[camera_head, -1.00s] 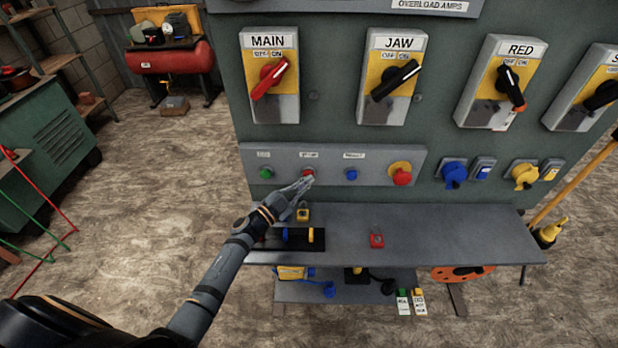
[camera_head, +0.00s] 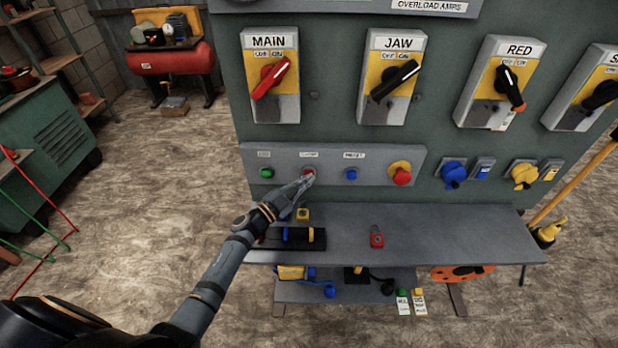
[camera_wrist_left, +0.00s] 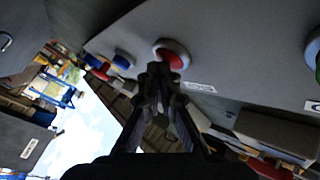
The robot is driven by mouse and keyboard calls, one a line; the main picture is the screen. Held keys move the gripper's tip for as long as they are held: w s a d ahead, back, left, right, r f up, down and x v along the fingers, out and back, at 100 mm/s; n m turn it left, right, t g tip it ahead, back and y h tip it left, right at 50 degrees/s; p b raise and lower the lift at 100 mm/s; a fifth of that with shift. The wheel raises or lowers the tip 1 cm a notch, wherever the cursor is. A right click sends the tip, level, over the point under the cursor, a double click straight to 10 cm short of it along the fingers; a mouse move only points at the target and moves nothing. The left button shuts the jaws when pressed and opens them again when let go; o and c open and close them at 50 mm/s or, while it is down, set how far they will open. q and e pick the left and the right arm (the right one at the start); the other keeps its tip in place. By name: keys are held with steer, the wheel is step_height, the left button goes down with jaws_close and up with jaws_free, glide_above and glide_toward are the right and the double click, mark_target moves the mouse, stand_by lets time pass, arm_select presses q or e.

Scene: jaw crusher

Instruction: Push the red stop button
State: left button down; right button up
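The red stop button (camera_head: 308,172) is on the grey button panel (camera_head: 220,0), between a green button on its left and a blue one on its right. In the left wrist view the red button (camera_wrist_left: 172,57) has a pale ring around it. My left gripper (camera_head: 311,178) is at the panel, with its fingertips right at the stop button and partly covering it. In the left wrist view the gripper (camera_wrist_left: 160,72) has its fingertips together, empty, overlapping the button's lower edge. I cannot tell whether they touch it. My right gripper is not in view.
The green button (camera_head: 267,173), blue button (camera_head: 351,174) and red mushroom button on a yellow base (camera_head: 401,174) share the panel. Below, a grey shelf (camera_head: 450,232) carries a red padlock (camera_head: 376,237) and a yellow padlock (camera_head: 302,214). Rotary switches are above.

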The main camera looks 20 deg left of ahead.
arm_select(q)
steer(key=shift+w+r, duration=0.1)
steer(key=shift+r, duration=0.05)
steer(key=s+d+p, duration=0.1)
steer(key=s+p, duration=0.2)
steer(key=s, duration=0.3)
steer(key=shift+d+f, duration=0.3)
steer(key=shift+d, duration=0.1)
stand_by(0.3)
